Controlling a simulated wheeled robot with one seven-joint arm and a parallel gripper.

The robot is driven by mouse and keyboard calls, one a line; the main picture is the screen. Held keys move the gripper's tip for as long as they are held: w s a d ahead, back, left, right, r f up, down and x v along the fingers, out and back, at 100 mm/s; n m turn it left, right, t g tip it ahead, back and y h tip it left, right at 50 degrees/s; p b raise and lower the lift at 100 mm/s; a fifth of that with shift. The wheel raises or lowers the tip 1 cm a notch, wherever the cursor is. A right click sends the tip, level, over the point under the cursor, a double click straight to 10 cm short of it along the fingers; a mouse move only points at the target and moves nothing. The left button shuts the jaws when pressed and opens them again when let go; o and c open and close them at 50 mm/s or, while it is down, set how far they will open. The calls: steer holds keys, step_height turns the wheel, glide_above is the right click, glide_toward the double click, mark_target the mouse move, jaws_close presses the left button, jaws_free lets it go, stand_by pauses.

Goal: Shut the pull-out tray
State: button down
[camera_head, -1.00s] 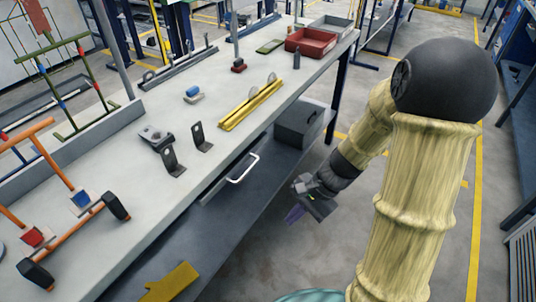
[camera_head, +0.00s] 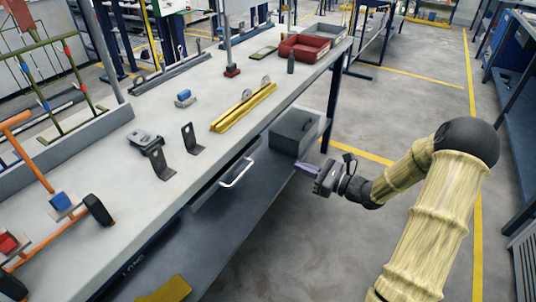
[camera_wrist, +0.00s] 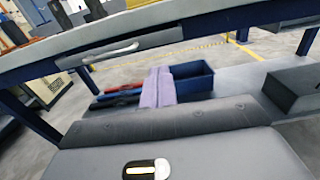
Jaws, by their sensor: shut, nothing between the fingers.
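The pull-out tray (camera_head: 218,185) is a grey drawer under the long workbench's edge, with a white bar handle (camera_head: 238,174) on its front. In the wrist view the tray front (camera_wrist: 150,42) and its handle (camera_wrist: 112,52) are at upper left. How far it stands out is hard to tell. My gripper (camera_head: 300,168) is to the right of the handle, apart from it, over the aisle side of the bench. Its purple fingers are shut and empty; they also show in the wrist view (camera_wrist: 158,88), below and right of the handle.
The workbench (camera_head: 120,215) carries brackets, a yellow rail (camera_head: 243,108) and a red bin (camera_head: 302,47). A dark grey box (camera_head: 293,132) stands on the lower shelf (camera_head: 235,215), near my gripper. A blue bin (camera_wrist: 193,82) shows beyond the fingers. The aisle floor is clear.

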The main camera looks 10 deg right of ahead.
mark_target(254, 147)
steer(key=b+x, duration=0.1)
steer(key=x, duration=1.2)
steer(key=shift+a+b, duration=0.15)
steer(key=shift+b, duration=0.15)
steer(key=shift+w+a, duration=0.25)
steer(key=x, duration=0.4)
steer(key=shift+a+r, duration=0.1)
steer(key=shift+r, duration=0.2)
steer(key=shift+w, duration=0.1)
steer(key=shift+d, duration=0.35)
steer(key=shift+s+f, duration=0.1)
steer(key=shift+s, duration=0.1)
steer(key=p+v, duration=0.2)
steer(key=v, duration=1.2)
steer(key=shift+f, duration=0.25)
